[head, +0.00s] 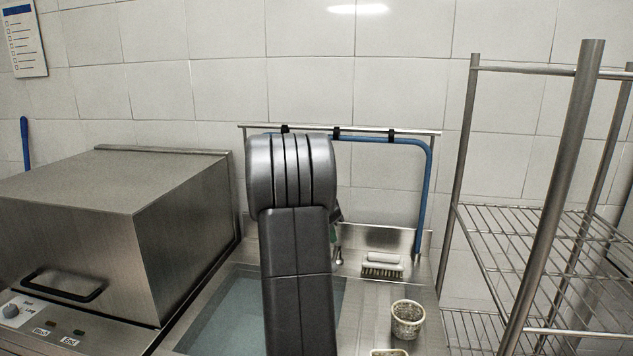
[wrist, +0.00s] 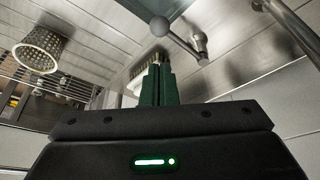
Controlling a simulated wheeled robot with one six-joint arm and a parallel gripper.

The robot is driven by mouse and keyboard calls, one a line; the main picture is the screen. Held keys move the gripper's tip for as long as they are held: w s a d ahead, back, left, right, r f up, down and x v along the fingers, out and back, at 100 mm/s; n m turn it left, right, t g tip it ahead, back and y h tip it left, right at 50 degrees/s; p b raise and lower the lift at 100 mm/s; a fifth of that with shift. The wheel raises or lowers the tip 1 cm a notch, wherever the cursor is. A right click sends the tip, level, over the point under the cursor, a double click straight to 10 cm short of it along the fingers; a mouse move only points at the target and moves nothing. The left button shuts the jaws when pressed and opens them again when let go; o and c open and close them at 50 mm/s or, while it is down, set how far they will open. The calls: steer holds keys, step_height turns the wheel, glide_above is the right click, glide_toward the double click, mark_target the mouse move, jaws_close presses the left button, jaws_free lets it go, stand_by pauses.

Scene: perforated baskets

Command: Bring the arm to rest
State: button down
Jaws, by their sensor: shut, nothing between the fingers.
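My arm (head: 295,240) rises through the middle of the head view, in front of the sink. It hides most of my gripper there. In the wrist view my gripper (wrist: 158,75) shows at the centre, its dark green fingers together with nothing between them. The fingers point toward a brush (wrist: 150,60), which is partly hidden behind them. I cannot tell how far apart they are.
The brush (head: 382,265) lies on the steel counter right of my arm. A perforated basket (head: 407,318) stands nearer. Left are the water-filled sink (head: 222,315) and a steel machine (head: 120,220). A wire rack (head: 530,250) stands right. A tap (wrist: 185,35) is close to the fingers.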

steer(key=x, duration=0.8)
steer(key=shift+d+f, duration=0.1)
steer(key=shift+f, duration=0.25)
steer(key=d+p, duration=0.3)
steer(key=shift+w+r, duration=0.1)
steer(key=shift+w, duration=0.05)
steer(key=d+n+p, duration=0.1)
steer(key=w+d+n+p, duration=0.1)
steer(key=n+p, duration=0.1)
steer(key=shift+d+t+y, duration=0.1)
steer(key=shift+t+y, duration=0.2)
steer(key=shift+t, duration=0.1)
steer(key=d+n+p, duration=0.1)
steer(key=p, duration=0.1)
steer(key=w+d+n+p, duration=0.1)
steer(key=p, duration=0.1)
steer(key=shift+t+y, duration=0.3)
steer(key=shift+y, duration=0.1)
steer(key=w+n+p, duration=0.1)
steer(key=n+p, duration=0.1)
steer(key=shift+d+p, duration=0.4)
steer(key=shift+w+f, duration=0.2)
steer(key=shift+f, duration=0.1)
steer(key=shift+w+d, duration=0.15)
steer(key=shift+w, duration=0.1)
steer(key=shift+s+r, duration=0.1)
